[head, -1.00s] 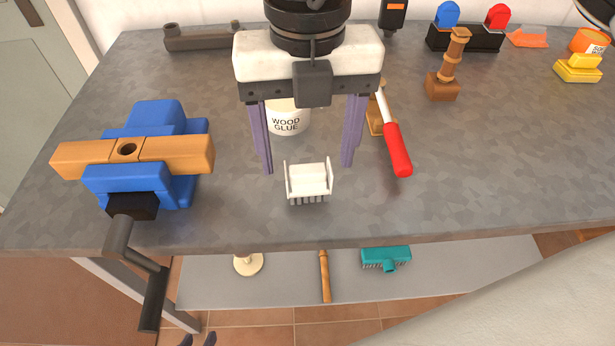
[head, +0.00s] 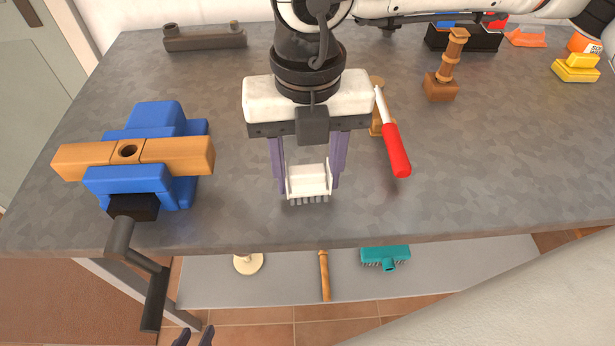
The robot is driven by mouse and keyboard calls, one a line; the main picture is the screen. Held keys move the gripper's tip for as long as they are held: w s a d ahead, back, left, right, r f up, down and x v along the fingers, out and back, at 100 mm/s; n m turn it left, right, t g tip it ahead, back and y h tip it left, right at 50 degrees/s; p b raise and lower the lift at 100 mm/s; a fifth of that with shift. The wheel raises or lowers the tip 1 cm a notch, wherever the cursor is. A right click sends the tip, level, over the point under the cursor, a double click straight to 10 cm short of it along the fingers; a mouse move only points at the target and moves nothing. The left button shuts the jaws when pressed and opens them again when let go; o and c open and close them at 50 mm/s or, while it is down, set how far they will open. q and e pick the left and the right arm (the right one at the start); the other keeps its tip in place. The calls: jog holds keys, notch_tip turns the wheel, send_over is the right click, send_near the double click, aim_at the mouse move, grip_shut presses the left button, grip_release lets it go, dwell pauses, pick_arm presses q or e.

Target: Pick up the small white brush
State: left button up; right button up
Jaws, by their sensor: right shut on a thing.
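The small white brush (head: 308,183) sits on the grey workbench near its front edge, its bristles pointing toward me. My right gripper (head: 307,188) comes down over it from behind, one purple finger on each side. It is shut on the brush, which still appears to be at the bench surface. My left gripper (head: 194,337) shows only as two dark fingertips at the bottom edge. They are apart with nothing visible between them.
A blue vise (head: 140,185) with a wooden bar stands at left. A red-handled tool (head: 396,150) lies close right of my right gripper. A wooden piece (head: 441,87) stands further right. A teal brush (head: 386,256) lies on the lower shelf. The bench's right front is clear.

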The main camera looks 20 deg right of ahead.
aim_at(308, 169)
jog(key=shift+r, duration=0.1)
notch_tip(308, 169, up, 10)
jog(key=shift+f, duration=0.1)
dwell(0.3)
jog(key=o, duration=0.3)
jog(key=shift+c, duration=0.7)
